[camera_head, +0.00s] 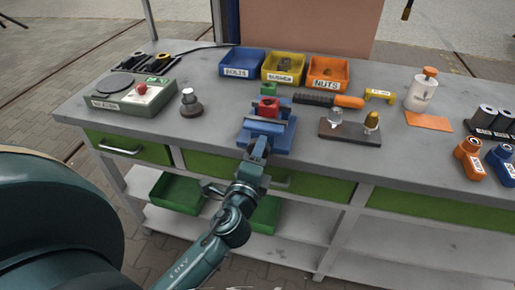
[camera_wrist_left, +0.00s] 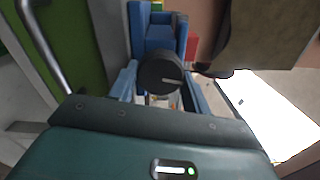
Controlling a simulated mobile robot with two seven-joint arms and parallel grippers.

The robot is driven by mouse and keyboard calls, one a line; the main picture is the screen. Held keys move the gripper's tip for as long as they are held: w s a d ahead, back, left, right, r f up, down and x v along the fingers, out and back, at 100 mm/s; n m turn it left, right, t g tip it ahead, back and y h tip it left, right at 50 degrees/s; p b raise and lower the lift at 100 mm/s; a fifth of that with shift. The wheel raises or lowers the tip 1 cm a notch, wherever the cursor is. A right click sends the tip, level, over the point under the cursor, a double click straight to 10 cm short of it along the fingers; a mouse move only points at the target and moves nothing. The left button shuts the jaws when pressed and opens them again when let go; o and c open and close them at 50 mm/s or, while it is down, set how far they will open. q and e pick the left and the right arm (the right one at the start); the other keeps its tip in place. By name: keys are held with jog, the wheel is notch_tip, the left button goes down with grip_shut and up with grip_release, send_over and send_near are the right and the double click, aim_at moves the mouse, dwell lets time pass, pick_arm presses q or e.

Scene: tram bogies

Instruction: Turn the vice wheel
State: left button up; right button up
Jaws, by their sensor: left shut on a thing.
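The blue vice (camera_head: 262,138) stands at the front edge of the grey workbench, with a red block (camera_head: 268,107) at its jaws. Its dark round wheel (camera_wrist_left: 160,74) faces the left wrist camera and carries a pale line mark, which lies about level in that view. My left gripper (camera_head: 256,153) reaches up to the front of the vice and is shut on the wheel. In the left wrist view its two fingers (camera_wrist_left: 160,88) lie on either side of the wheel. In the head view the gripper hides much of the wheel. My right gripper is not in view.
Blue, yellow and orange bins (camera_head: 326,72) stand behind the vice. A scale (camera_head: 132,93) and a weight (camera_head: 190,104) are to the left. A brown board (camera_head: 349,131) with two small pieces and an orange-handled tool (camera_head: 330,100) are to the right. Green drawers (camera_head: 315,187) lie below the top.

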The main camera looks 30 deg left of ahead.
pick_arm(q)
jog(key=shift+a+r+m+p, duration=0.15)
jog(key=shift+m+p, duration=1.65)
jog(key=shift+m, duration=5.55)
jog(key=shift+a+f+m+p, duration=0.15)
jog(key=shift+m+p, duration=1.65)
jog(key=shift+m, duration=5.55)
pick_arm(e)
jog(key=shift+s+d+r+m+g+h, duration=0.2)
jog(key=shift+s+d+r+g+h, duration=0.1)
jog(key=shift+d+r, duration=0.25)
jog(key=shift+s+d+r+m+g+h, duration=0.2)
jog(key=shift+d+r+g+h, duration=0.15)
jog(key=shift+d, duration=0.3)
pick_arm(q)
jog(key=shift+r, duration=0.1)
